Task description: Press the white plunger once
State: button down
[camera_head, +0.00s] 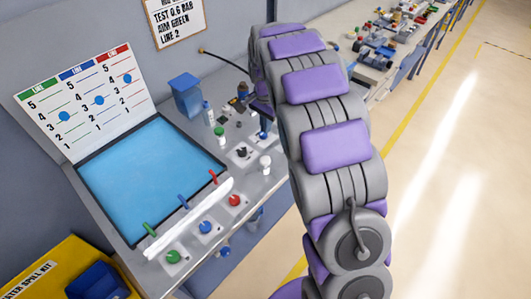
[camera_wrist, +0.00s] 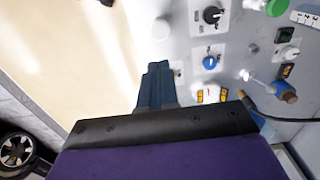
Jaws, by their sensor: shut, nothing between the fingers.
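A white knob-like piece, seemingly the white plunger (camera_head: 265,160), stands upright near the front edge of the grey bench panel. A round white top, likely the same piece, shows in the wrist view (camera_wrist: 160,28), above and apart from my fingertips. My gripper (camera_wrist: 157,70) has blue fingers closed together with nothing between them. It is over the panel's edge, near a blue knob (camera_wrist: 210,62). In the head view my arm hides most of the gripper.
A black dial (camera_wrist: 212,16) and a green button (camera_wrist: 277,7) sit on the panel. A blue tank (camera_head: 150,170) is at the left. Open floor lies right.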

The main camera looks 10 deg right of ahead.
jog(key=shift+a, duration=0.3)
jog(key=b, duration=0.3)
send_near(265, 160)
jog(key=f, duration=0.7)
jog(key=shift+w, duration=0.3)
notch_tip(265, 160, down, 3)
jog(key=shift+r+p, duration=0.2)
jog(key=shift+p, duration=0.4)
jog(key=shift+s+f, duration=0.15)
